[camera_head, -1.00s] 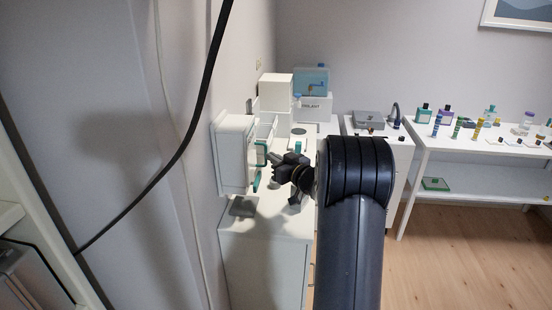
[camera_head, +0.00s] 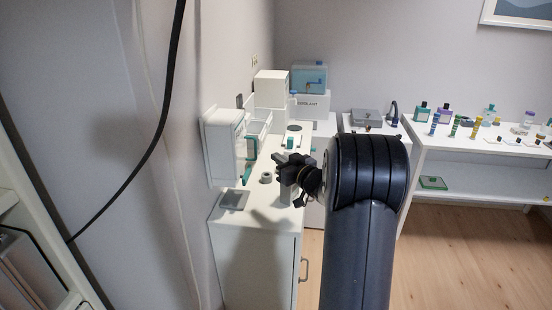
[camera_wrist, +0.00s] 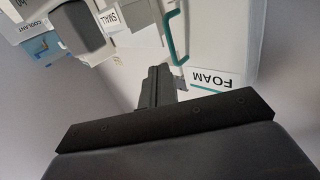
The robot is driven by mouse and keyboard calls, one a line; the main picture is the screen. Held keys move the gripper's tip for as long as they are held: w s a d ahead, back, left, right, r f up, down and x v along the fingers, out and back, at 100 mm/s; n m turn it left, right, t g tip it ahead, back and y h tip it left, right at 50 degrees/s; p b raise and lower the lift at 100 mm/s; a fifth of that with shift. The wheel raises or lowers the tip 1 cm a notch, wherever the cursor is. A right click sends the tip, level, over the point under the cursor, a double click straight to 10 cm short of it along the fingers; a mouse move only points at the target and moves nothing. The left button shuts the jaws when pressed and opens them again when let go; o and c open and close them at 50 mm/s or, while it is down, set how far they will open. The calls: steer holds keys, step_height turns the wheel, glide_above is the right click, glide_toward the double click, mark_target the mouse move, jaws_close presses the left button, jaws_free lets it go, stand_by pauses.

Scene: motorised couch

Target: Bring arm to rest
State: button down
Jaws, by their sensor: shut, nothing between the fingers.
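My gripper (camera_head: 282,160) is at the end of my dark arm in the head view, above the white counter (camera_head: 262,214). It is shut and empty. In the wrist view its fingers (camera_wrist: 158,80) are together, pointing toward a white front with a green handle and the label FOAM (camera_wrist: 212,78). In the head view the white wall unit (camera_head: 222,146) with green handles is left of the gripper, with a visible gap between them. My arm hides part of the counter's right side.
Boxes stand at the counter's back, one a coolant box (camera_head: 308,104). A grey pad (camera_head: 234,200) and a small grey ring (camera_head: 266,177) lie on the counter. A white table (camera_head: 465,150) with several bottles is at right. Wooden floor (camera_head: 470,260) is open below it.

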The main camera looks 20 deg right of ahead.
steer(key=d+v, duration=0.1)
steer(key=v, duration=0.6)
steer(key=shift+b, duration=0.45)
steer(key=shift+d, duration=0.1)
